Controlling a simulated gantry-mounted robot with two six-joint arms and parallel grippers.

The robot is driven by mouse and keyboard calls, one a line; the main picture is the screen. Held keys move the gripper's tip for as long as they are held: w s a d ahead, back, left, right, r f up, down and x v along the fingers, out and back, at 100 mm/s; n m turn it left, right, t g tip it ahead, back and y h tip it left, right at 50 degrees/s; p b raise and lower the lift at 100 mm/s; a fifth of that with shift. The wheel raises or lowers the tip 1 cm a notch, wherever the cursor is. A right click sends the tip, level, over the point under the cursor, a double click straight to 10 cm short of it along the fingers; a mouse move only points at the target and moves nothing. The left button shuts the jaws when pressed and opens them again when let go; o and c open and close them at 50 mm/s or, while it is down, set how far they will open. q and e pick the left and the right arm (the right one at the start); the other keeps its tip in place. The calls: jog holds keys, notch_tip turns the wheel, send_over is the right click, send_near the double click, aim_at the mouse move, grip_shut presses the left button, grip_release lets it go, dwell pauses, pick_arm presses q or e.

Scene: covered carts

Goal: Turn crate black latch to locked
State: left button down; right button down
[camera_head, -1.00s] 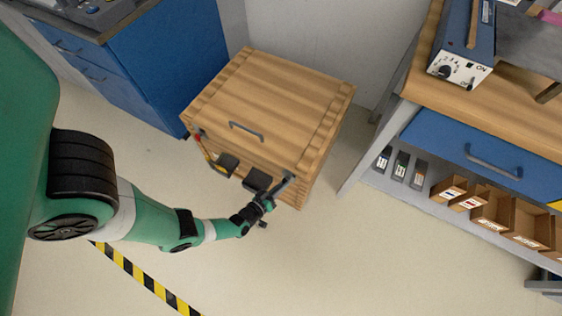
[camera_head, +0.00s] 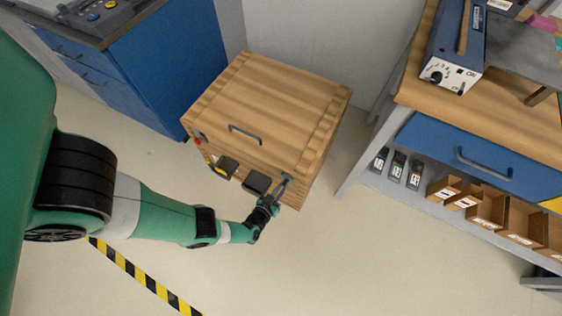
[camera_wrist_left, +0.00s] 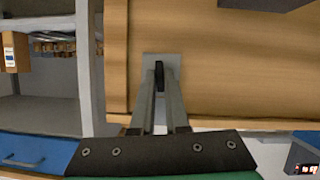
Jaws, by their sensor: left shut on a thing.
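The wooden crate (camera_head: 270,100) stands on the floor against the wall, its lid closed. A black latch on a small grey plate is at the right end of its front face. In the left wrist view the black latch (camera_wrist_left: 159,76) sits between my fingers and points roughly along them, on the grey plate (camera_wrist_left: 150,60). My left gripper (camera_head: 275,198) is at the crate's front right corner; in the left wrist view the gripper (camera_wrist_left: 160,98) is shut on the latch. In the head view the gripper partly hides the latch. My right gripper is out of view.
The crate has a lid handle (camera_head: 245,133) and dark blocks (camera_head: 257,182) on its front. A blue cabinet (camera_head: 175,65) stands at left, a workbench with a blue drawer (camera_head: 480,160) at right. The floor (camera_head: 350,260) in front is clear.

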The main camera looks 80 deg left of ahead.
pick_arm(q)
jog(key=c, duration=0.9)
grip_release()
jog(key=p+v, duration=0.5)
jog(key=v, duration=0.6)
jog(key=shift+s+d+r, duration=0.15)
jog(key=shift+s, duration=0.05)
